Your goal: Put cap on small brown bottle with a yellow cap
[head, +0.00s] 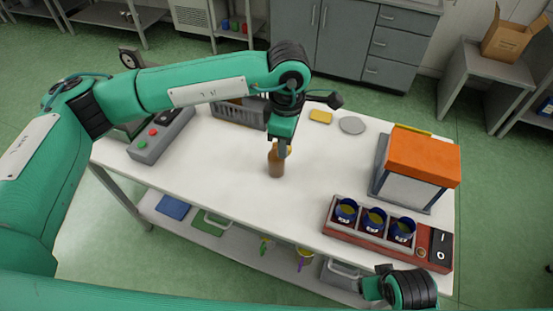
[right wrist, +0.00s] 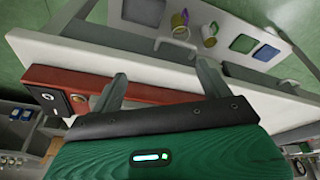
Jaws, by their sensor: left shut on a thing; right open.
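The small brown bottle (head: 276,163) stands upright near the middle of the white table (head: 225,165). My left gripper (head: 284,150) points down right at the bottle's top. It is shut on the yellow cap, of which only a sliver shows beside the fingers. The fingers hide the bottle's neck, so I cannot tell how the cap sits on it. My right gripper is open and empty in the right wrist view (right wrist: 160,84), near the table's front edge and the red holder.
A red holder (head: 335,218) with several dark blue cans stands at the front right. An orange-topped box (head: 424,155) is behind it. A grey button box (head: 160,135) is at the left. A grey crate (head: 240,115), yellow block (head: 320,116) and grey disc (head: 352,125) lie at the back.

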